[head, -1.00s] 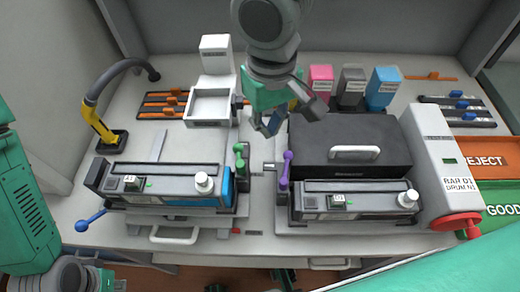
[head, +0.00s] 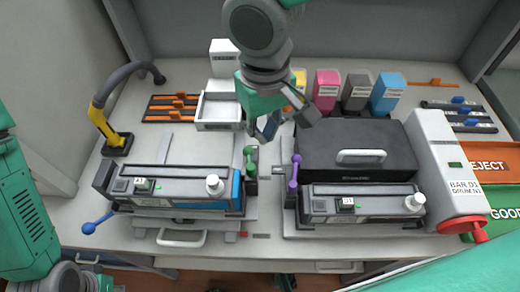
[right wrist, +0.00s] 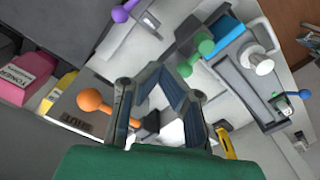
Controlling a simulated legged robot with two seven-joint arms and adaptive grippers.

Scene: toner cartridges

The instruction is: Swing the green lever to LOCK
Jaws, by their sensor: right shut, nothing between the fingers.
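The green lever (head: 249,160) stands at the right end of the left cartridge unit (head: 175,187), its knob toward the back. It also shows in the right wrist view (right wrist: 194,58), just beyond my fingertips. No LOCK mark is readable. My right gripper (head: 267,130) is shut and empty, fingers pointing down, a little behind and right of the green lever, with a visible gap. In the right wrist view its fingers (right wrist: 165,85) meet in front of the green palm. My left arm is at the lower left edge, its fingers out of view.
A purple lever (head: 295,172) stands right of the green one, beside the right cartridge unit (head: 360,203). An orange lever (right wrist: 96,102) is near my fingers. A blue lever (head: 96,222) sticks out front left. A white tray (head: 218,111) and a black box (head: 355,150) stand behind.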

